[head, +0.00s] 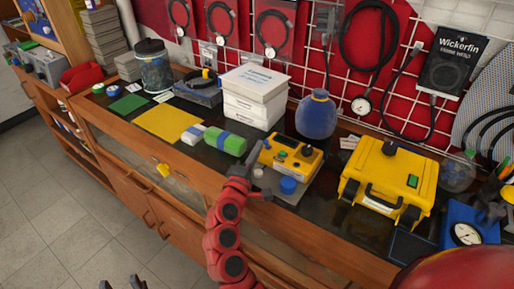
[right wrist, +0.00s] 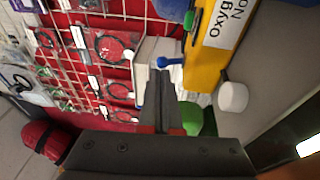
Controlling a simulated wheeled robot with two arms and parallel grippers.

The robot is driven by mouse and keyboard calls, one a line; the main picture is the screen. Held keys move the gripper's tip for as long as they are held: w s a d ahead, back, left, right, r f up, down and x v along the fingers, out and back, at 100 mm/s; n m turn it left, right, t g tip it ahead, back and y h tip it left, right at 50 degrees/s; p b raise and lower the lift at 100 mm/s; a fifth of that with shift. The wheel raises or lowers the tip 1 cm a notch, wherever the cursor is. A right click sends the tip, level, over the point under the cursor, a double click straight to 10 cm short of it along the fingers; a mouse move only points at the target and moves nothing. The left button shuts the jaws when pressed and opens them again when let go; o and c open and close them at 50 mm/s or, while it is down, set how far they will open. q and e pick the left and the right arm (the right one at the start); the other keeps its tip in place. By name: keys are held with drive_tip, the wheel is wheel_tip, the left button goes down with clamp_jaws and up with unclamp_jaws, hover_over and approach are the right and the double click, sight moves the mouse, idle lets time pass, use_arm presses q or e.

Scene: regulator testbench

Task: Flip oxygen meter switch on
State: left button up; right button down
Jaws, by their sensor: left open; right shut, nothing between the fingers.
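The oxygen meter (head: 290,158) is a yellow box with knobs on top, standing on the bench in the middle of the head view. My left gripper (head: 122,283) is open at the bottom edge, away from the bench.
A blue knob (head: 288,185) sits just in front of the meter. A yellow case (head: 385,180) stands to its right, a blue round vessel (head: 316,115) behind it. A green and blue bundle (head: 226,143) and white boxes (head: 252,98) lie to the left and behind.

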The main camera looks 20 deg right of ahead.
sight(262, 153)
drive_tip(key=shift+w+d+r+m+g+y+p, duration=0.25)
drive_tip(key=shift+r+g+y+p, duration=0.4)
drive_tip(key=shift+p, duration=1.9)
drive_tip(key=shift+w+d+r+m+g+y+p, duration=0.15)
drive_tip(key=shift+d+r+g+y+p, duration=0.45)
drive_tip(key=shift+p, duration=1.95)
drive_tip(key=shift+w+d+r+m+g+y+p, duration=0.15)
drive_tip(key=shift+r+g+y+p, duration=0.5)
drive_tip(key=shift+p, duration=1.9)
drive_tip(key=shift+a+f+g+b, duration=0.15)
drive_tip(key=shift+f+g+b, duration=0.15)
drive_tip(key=shift+f+b, duration=0.5)
drive_tip(key=shift+w, duration=0.1)
drive_tip(key=shift+r+p, duration=0.75)
drive_tip(key=shift+r, duration=0.05)
